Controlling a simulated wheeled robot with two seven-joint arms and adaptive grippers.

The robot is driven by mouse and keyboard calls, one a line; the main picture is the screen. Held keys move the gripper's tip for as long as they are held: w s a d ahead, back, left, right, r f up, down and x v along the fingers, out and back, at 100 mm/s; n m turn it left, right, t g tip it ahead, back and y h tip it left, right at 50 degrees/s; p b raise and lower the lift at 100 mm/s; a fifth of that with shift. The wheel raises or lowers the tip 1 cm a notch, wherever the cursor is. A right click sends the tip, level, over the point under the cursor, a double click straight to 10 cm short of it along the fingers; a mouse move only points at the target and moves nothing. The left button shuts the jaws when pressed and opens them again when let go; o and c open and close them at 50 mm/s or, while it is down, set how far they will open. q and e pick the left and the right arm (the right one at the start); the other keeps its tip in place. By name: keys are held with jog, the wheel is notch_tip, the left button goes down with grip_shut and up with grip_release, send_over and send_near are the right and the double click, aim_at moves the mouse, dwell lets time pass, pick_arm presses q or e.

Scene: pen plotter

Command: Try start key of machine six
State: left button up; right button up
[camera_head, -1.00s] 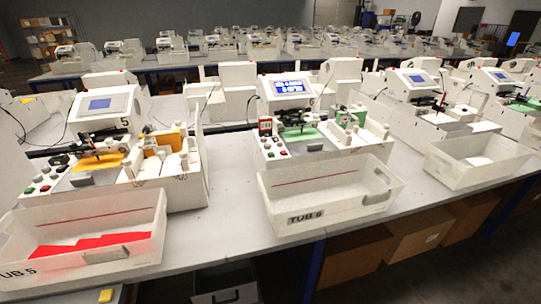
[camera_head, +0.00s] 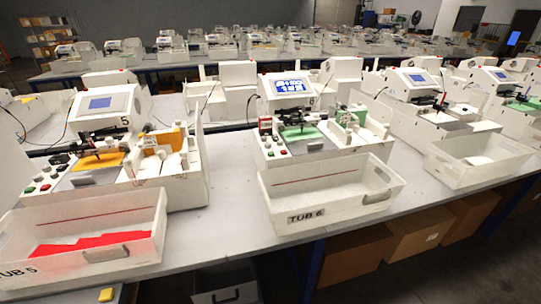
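Machine six (camera_head: 330,152) is a white plotter standing behind the tub labelled TUB 6 (camera_head: 330,197), near the middle of the view. Its screen (camera_head: 288,86) is lit blue with white marks too small to read. Small round keys, some of them red or green, sit on its front left panel (camera_head: 272,145); I cannot tell which one is the start key. A green sheet (camera_head: 301,133) lies under its pen carriage. A small red-and-white tag (camera_head: 265,126) stands at its left side. Neither of my grippers is in view.
Machine five (camera_head: 100,110), with an orange sheet, stands to the left behind TUB 5 (camera_head: 85,222), which holds red pieces. More machines and another tub (camera_head: 475,160) stand to the right. The white table (camera_head: 235,190) is bare between the two labelled tubs.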

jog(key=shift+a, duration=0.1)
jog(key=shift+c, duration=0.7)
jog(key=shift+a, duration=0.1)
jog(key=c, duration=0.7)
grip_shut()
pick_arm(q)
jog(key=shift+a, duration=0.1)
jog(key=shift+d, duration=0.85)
